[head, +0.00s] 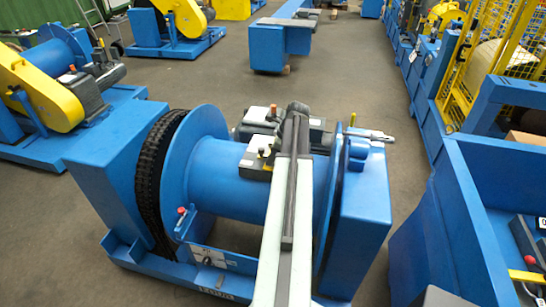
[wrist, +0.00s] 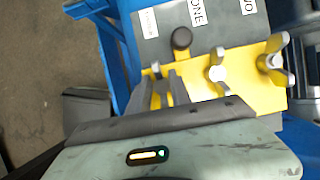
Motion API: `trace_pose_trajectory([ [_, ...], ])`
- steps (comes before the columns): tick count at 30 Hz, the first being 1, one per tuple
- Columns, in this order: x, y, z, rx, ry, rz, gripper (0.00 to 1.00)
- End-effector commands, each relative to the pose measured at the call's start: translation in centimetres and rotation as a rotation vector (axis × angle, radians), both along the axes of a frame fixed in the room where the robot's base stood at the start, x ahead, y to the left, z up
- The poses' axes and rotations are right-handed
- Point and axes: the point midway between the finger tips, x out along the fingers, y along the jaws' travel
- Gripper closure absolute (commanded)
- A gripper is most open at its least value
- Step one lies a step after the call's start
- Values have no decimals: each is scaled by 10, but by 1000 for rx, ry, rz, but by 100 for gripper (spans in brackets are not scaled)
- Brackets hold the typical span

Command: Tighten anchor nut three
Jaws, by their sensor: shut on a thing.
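In the wrist view, my gripper (wrist: 164,88) is shut at the left end of a yellow plate (wrist: 198,88). A small grey nut (wrist: 156,70) shows at its fingertips, under the leftmost label, whose lettering is too small to read surely. Most of this nut is hidden by the fingers. Two wing nuts stand to the right on the plate: one in the middle (wrist: 217,68) below the label "ONE", and one at the right (wrist: 274,60) below a cut-off label ending in "WO". In the head view I cannot make out the fingers or the nuts clearly.
A dark round knob (wrist: 181,38) stands close above the gripper on the grey panel (wrist: 160,45). In the head view, a blue drum (head: 225,170) with a black chain (head: 152,180) lies under my arm. Blue machinery stands at right; grey floor is open behind.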

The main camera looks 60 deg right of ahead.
Motion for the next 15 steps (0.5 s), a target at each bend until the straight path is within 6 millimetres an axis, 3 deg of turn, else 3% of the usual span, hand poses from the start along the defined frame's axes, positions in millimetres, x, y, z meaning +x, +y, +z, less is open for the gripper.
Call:
trace_pose_trajectory([
  [6,0,-1,0,-2,-2,-1,100],
  [7,0,-1,0,-2,-2,-1,70],
  [15,0,-1,0,-1,0,1,69],
])
